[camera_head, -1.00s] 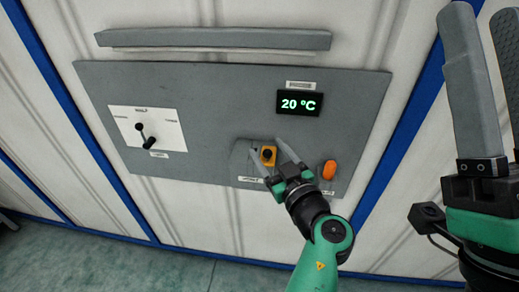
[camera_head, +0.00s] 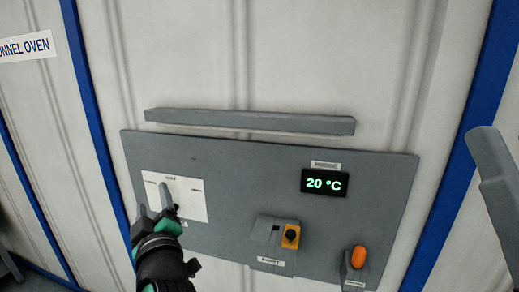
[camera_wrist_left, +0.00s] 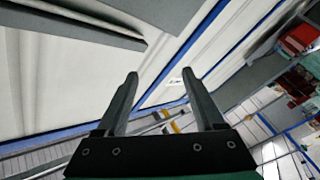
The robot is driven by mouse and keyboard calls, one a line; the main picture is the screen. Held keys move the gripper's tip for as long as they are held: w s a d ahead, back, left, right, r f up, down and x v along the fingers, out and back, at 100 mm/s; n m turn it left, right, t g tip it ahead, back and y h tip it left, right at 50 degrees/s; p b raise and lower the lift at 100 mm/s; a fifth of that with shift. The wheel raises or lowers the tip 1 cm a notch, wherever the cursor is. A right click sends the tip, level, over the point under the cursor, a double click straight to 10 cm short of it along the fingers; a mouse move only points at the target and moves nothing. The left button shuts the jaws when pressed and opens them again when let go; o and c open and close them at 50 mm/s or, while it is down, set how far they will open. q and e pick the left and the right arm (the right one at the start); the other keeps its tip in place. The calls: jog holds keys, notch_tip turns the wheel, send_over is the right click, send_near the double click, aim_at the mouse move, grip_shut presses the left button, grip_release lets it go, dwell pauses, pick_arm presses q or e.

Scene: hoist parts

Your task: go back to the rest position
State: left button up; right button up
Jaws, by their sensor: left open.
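My left gripper (camera_head: 153,198) is at the lower left of the head view, in front of the white switch plate (camera_head: 190,190). Its fingers point up, and part of the plate and its black knob (camera_head: 175,208) is hidden behind it. In the left wrist view the gripper (camera_wrist_left: 160,76) is open, with nothing between its fingers.
The grey control panel (camera_head: 240,165) carries a display (camera_head: 324,183) reading 20 °C, a yellow switch with a black knob (camera_head: 290,236) and an orange knob (camera_head: 358,257). A grey ledge (camera_head: 250,122) juts above it. Shelving with red items (camera_wrist_left: 298,38) shows right in the wrist view.

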pick_arm(q)
jog(key=s+a+r+m+t+h, duration=0.1)
jog(key=s+a+r+t, duration=0.25)
jog(key=s+r, duration=0.45)
jog(key=s+d+r+m+t+h, duration=0.4)
jog(key=s+r+m+h, duration=0.15)
jog(key=s+m, duration=0.2)
jog(key=s+d+r+m+t+h, duration=0.45)
jog(key=s+r+m, duration=0.2)
jog(key=s, duration=0.25)
notch_tip(320, 180, up, 16)
jog(key=g+p, duration=0.1)
jog(key=p, duration=1.5)
jog(key=shift+a+r, duration=0.15)
jog(key=shift+a, duration=0.1)
jog(key=shift+s, duration=0.1)
